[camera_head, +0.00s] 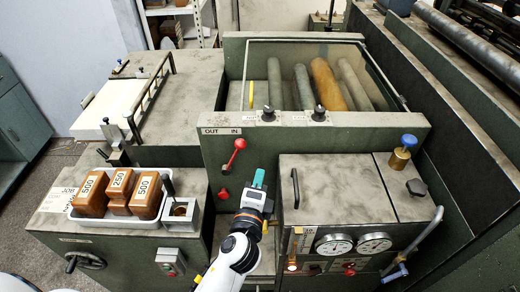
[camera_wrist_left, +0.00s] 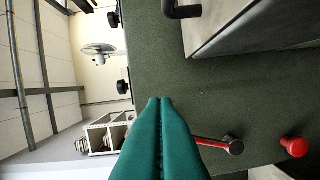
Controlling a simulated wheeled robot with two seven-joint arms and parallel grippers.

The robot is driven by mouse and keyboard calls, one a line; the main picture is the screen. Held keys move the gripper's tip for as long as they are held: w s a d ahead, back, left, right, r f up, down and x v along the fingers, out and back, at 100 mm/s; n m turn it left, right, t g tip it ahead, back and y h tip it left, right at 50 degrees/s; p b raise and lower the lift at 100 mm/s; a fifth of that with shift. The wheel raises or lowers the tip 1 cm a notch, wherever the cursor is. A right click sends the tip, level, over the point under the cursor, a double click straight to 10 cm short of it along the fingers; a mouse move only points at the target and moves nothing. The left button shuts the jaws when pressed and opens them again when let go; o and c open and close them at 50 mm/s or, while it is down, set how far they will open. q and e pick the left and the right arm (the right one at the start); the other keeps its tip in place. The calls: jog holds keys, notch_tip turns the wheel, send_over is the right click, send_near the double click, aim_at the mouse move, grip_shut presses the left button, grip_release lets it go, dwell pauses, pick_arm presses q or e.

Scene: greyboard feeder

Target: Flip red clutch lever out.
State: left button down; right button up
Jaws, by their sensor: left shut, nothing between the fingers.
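The red clutch lever (camera_head: 235,156) is on the front of the green machine, its ball end up and tilted right, toward the IN side of the OUT/IN label (camera_head: 220,131). My left gripper (camera_head: 258,179) has teal fingers and is shut and empty, to the right of and a little below the lever in the head view, apart from it in the picture. In the left wrist view the shut fingers (camera_wrist_left: 160,100) fill the lower middle. The lever's shaft and pivot (camera_wrist_left: 218,144) show right of them; its ball end is hidden behind the fingers. My right gripper is not in view.
A separate red knob (camera_head: 222,193) sits below the lever. A grey box with a black handle (camera_head: 295,188) and gauges (camera_head: 334,246) stands right of my gripper. A tray of brown weights (camera_head: 155,218) is at left. Rollers (camera_head: 327,84) lie behind the front panel.

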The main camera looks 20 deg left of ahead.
pick_arm(q)
jog(key=shift+a+r, duration=0.15)
jog(key=shift+r, duration=0.1)
jog(key=shift+w, duration=0.1)
